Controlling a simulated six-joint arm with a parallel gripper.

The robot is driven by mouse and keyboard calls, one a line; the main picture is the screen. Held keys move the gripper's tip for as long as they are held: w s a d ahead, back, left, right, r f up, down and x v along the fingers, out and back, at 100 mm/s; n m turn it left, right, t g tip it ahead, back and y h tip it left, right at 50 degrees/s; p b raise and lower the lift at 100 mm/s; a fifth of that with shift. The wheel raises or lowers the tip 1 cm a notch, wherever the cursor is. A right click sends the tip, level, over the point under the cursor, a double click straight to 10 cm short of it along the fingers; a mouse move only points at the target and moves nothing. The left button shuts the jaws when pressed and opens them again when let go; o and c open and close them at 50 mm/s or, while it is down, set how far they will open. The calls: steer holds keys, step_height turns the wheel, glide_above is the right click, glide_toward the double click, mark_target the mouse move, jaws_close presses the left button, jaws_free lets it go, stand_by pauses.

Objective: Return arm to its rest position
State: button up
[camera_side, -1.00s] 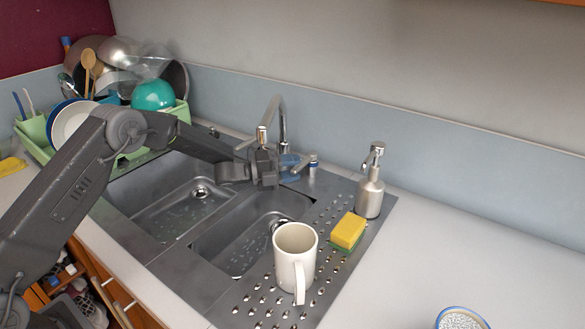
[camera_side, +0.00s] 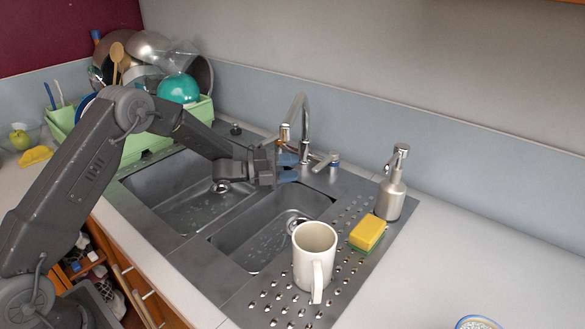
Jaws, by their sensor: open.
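My gripper (camera_side: 287,168) is open and empty. It is held over the sink near the base of the tap (camera_side: 301,130), with its blue fingertips pointing right. My dark grey arm reaches in from the left and crosses in front of part of the green dish rack (camera_side: 201,110). The rack stands at the back left and holds pots, a teal bowl (camera_side: 178,89) and wooden utensils. Part of the rack's contents is hidden behind my arm.
A white mug (camera_side: 311,262) stands upright on the perforated drainboard (camera_side: 262,308). A yellow-green sponge (camera_side: 367,233) and a metal soap dispenser (camera_side: 391,190) are beyond it. Two sink basins lie below my arm. The counter (camera_side: 470,262) at right is mostly clear.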

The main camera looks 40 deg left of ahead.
steer(key=shift+r, duration=0.1)
step_height(320, 180, up, 12)
steer(key=a+n+t+y, duration=0.2)
steer(key=n+y, duration=0.5)
steer(key=n, duration=0.1)
steer(key=s+a+r+n+y, duration=0.1)
steer(key=s+r+n+y, duration=0.4)
steer(key=s+n, duration=0.25)
steer(key=s+d+n+g, duration=0.1)
steer(key=s+n+g, duration=0.2)
steer(key=s, duration=0.7)
steer(key=s+d+f+n+g, duration=0.1)
steer(key=s+d+n+g, duration=0.1)
steer(key=s, duration=0.9)
steer(key=s+d+f+n+g, duration=0.1)
steer(key=s+n+g, duration=0.3)
steer(key=s, duration=0.6)
steer(key=shift+s+d+n+y, duration=0.15)
steer(key=shift+d+n+y, duration=0.25)
steer(key=shift+n, duration=0.75)
